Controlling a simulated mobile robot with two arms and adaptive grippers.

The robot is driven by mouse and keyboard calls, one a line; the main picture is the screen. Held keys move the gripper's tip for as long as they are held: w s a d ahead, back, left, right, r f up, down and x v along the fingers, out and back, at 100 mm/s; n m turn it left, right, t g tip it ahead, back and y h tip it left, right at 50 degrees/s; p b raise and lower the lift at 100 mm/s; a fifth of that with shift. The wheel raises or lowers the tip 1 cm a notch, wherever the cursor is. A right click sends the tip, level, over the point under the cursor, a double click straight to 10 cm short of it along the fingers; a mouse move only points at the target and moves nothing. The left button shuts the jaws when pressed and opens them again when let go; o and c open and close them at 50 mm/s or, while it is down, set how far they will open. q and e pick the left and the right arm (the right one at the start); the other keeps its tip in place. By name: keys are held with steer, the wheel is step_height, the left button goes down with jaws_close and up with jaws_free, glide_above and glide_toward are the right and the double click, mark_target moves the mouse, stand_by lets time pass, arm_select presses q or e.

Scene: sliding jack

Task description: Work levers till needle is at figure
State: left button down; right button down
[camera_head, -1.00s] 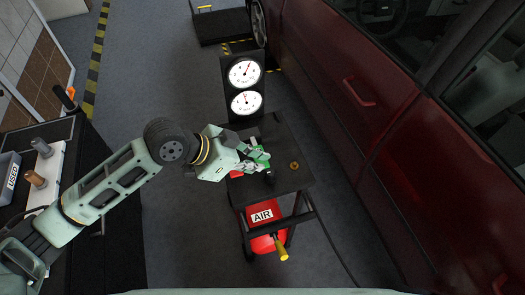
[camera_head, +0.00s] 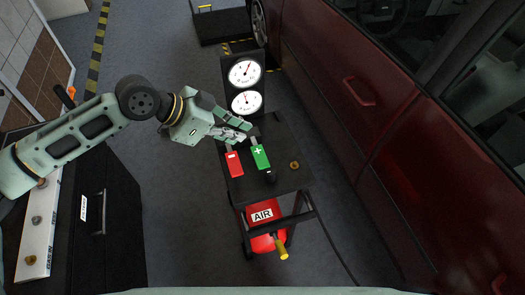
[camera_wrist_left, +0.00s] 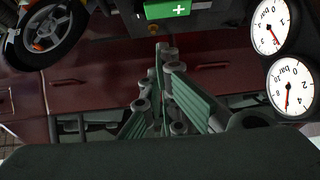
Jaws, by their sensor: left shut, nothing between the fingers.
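A green lever with a plus sign (camera_head: 260,157) and a red lever with a minus sign (camera_head: 235,163) stand on the black cart top. The green lever also shows at the top of the left wrist view (camera_wrist_left: 166,9). Two round white gauges, an upper one (camera_head: 245,73) and a lower one (camera_head: 246,103), are on a black panel behind. The upper needle points up and right, the lower needle up and slightly left; their exact readings are too small to tell. My left gripper (camera_head: 246,134) is shut and empty, just behind the levers, apparently apart from them. My right gripper is out of view.
A brass knob (camera_head: 294,165) sits at the cart's right. A red AIR tank (camera_head: 264,217) with a yellow handle is below. The red car (camera_head: 350,110) stands close on the right; a black cabinet (camera_head: 115,225) is at left. Open floor lies between cabinet and cart.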

arm_select(q)
steer(key=p, duration=0.3)
glide_above(264, 165)
steer(key=f, duration=0.4)
steer(key=w+f, duration=0.1)
steer(key=f, duration=0.1)
steer(key=shift+a+f, duration=0.2)
steer(key=shift+f, duration=0.05)
step_height(264, 165, down, 4)
steer(key=shift+r+p, duration=0.25)
steer(key=shift+p, duration=0.3)
steer(key=shift+f, duration=0.5)
steer(key=f+b, duration=0.1)
steer(key=s+f+b, duration=0.1)
steer(key=shift+d+f+b, duration=0.15)
steer(key=shift+b, duration=0.25)
stand_by(4.7)
